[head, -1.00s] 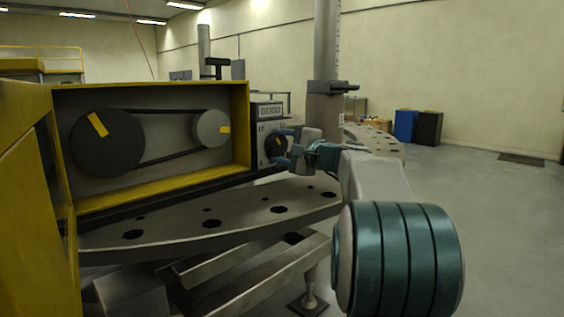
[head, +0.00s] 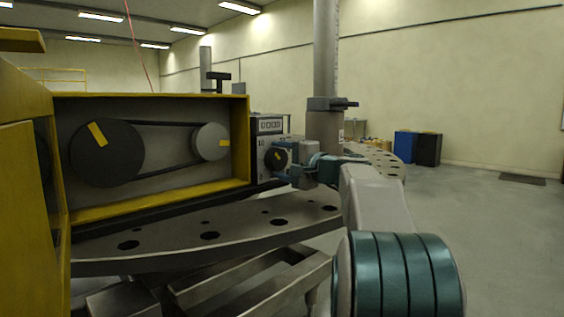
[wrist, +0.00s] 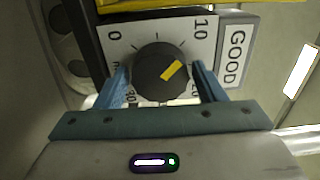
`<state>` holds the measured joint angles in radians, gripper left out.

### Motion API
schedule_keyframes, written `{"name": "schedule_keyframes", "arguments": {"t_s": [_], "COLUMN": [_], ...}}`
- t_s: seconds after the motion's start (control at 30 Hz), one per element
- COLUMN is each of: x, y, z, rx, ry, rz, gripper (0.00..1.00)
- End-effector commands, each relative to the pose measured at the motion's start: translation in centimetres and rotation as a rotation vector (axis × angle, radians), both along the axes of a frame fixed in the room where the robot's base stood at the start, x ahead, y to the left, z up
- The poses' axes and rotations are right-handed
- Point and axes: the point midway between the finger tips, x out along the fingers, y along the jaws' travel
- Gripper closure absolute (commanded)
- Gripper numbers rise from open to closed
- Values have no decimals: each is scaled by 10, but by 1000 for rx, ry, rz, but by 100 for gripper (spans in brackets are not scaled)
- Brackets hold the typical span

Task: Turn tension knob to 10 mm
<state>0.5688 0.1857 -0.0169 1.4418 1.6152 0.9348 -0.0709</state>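The tension knob (wrist: 150,62) is round and black with a yellow mark, on a white dial plate (wrist: 140,27) labelled 0, 10, 20 and 30. The mark slants to the upper right, roughly on the side of the 10. My gripper (wrist: 160,66) has its two blue fingers on either side of the knob, with narrow gaps that seem to show between fingers and knob; it looks open. In the head view the knob (head: 276,158) faces my gripper (head: 288,162), which is right at it and partly covers it. The dial's lower numbers are partly hidden by the fingers.
A GOOD label (wrist: 234,57) is right of the dial.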

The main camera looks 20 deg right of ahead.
Motion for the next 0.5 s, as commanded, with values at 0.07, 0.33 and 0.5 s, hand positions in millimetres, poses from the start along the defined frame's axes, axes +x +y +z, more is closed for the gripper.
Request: {"name": "schedule_keyframes", "arguments": {"t_s": [0.07,0.33,0.5], "x": [0,-1,-18], "y": [0,-1,-7], "z": [0,0,2], "rx": [1,1,1], "ry": [0,0,0], "rz": [0,0,-2], "gripper": [25,25,25]}}
